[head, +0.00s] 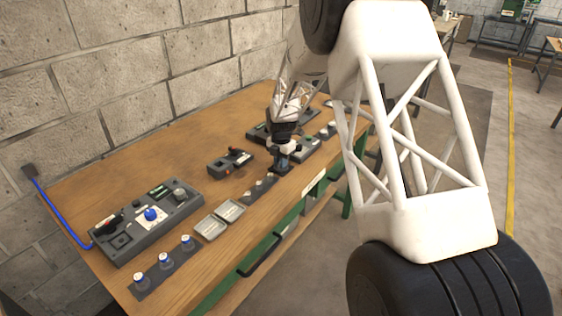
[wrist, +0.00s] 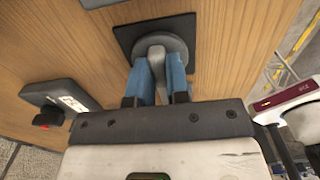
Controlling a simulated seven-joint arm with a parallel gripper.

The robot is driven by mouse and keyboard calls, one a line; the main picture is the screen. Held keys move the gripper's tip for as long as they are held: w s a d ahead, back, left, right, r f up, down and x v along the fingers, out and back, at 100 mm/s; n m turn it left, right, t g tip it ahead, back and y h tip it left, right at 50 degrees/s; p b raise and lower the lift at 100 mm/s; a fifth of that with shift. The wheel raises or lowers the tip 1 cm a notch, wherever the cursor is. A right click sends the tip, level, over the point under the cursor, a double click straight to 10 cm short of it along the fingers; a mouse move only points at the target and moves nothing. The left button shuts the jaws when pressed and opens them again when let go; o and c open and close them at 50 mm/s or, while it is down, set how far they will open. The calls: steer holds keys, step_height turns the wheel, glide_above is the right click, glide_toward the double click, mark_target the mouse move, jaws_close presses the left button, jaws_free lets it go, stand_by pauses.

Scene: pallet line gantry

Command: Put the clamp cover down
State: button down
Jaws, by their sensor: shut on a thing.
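The clamp cover shows in the wrist view as a grey round disc (wrist: 179,46) with an upright grey grip. My gripper (wrist: 158,66) is shut on this grip, one blue finger on each side. The disc is over a dark square pad (wrist: 123,32) on the wooden table; whether it touches the pad I cannot tell. In the head view my gripper (head: 281,161) points down near the table's front edge, and the cover is too small and hidden to make out.
On the wooden table (head: 150,165) are a grey panel with a blue knob (head: 151,214), two shallow metal trays (head: 208,228), several white-topped pieces on a dark strip (head: 165,262), and a grey box with a lever (head: 222,165) left of my gripper. A block wall (head: 110,90) stands behind.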

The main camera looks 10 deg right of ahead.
steer(key=c, duration=1.1)
jaws_free()
steer(key=shift+f, duration=0.1)
step_height(320, 180, up, 12)
stand_by(0.5)
steer(key=shift+r, duration=0.2)
